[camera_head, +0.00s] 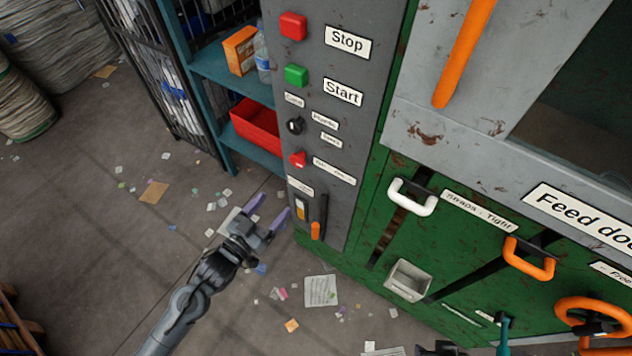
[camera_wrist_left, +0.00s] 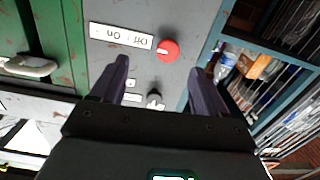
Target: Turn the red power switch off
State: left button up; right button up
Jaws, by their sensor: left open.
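The red power switch (camera_head: 298,159) is a small red knob low on the grey control panel, beside a white label too small to read in the head view. In the left wrist view the red knob (camera_wrist_left: 168,50) shows round with a light mark, next to an upside-down "Off On" label (camera_wrist_left: 121,36). My left gripper (camera_head: 273,207) is open and empty, with purple fingers, below and slightly left of the knob in the head view. In the left wrist view the gripper's fingertips (camera_wrist_left: 158,70) spread on either side of the panel area by the knob, apart from it.
A red Stop button (camera_head: 293,26), a green Start button (camera_head: 296,75) and a black selector (camera_head: 295,126) are higher on the panel. An orange-tipped lever (camera_head: 316,230) is below the switch. A teal shelf (camera_head: 221,68) stands left.

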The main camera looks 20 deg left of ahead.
pick_arm(q)
jog(key=w+r, duration=0.2)
jog(key=b, duration=0.2)
send_near(295, 161)
jog(key=x, duration=0.3)
jog(key=shift+m, duration=0.3)
jog(key=b+x, duration=0.1)
jog(key=x, duration=0.3)
jog(key=shift+w+f, duration=0.15)
jog(key=shift+w, duration=0.15)
jog(key=shift+w+d, duration=0.3)
jog(key=shift+w, duration=0.05)
pick_arm(e)
jog(key=f, duration=0.1)
jog(key=a+f, duration=0.1)
jog(key=f, duration=0.1)
jog(key=shift+w+a+f, duration=0.15)
jog(key=shift+f, duration=0.1)
pick_arm(q)
jog(key=shift+a, duration=0.1)
